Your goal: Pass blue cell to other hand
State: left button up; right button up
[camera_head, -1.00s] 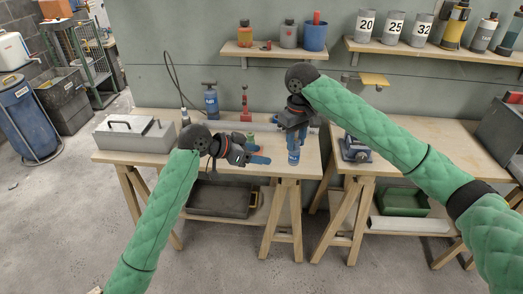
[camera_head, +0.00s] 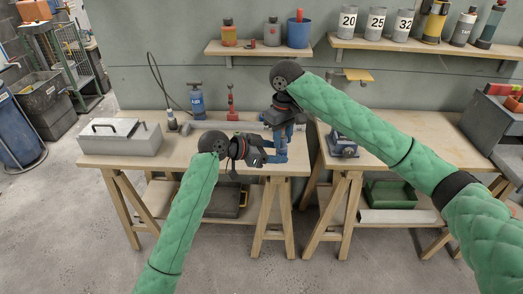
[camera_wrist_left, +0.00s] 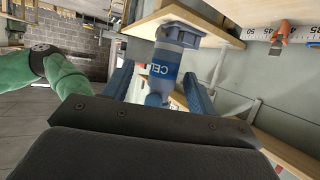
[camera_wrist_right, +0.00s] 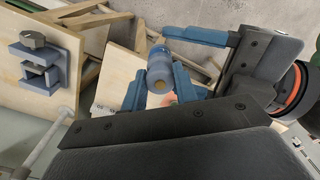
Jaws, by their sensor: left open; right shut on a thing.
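The blue cell (camera_head: 281,139) is a small upright cylinder with a blue band. It hangs below my right gripper (camera_head: 281,124), which is shut on its upper part. In the left wrist view the cell (camera_wrist_left: 166,66) shows its lettered band between the two blue fingers of my left gripper (camera_wrist_left: 158,88). The left gripper (camera_head: 272,154) is open and comes in sideways from the left, its fingers on either side of the cell. The right wrist view shows the cell's round end (camera_wrist_right: 159,76) and a left finger (camera_wrist_right: 195,37) beside it. Contact with the left fingers cannot be told.
A blue vise (camera_head: 343,146) stands on the right bench. Shelves with containers hang behind.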

aim_at(277, 152)
pick_arm(q)
jog(key=shift+x, duration=1.65)
jog(key=c, duration=1.1)
pick_arm(e)
jog(key=o, duration=0.8)
jog(key=shift+o, duration=0.6)
jog(key=shift+s+a, duration=0.1)
pick_arm(q)
jog(key=shift+d, duration=0.1)
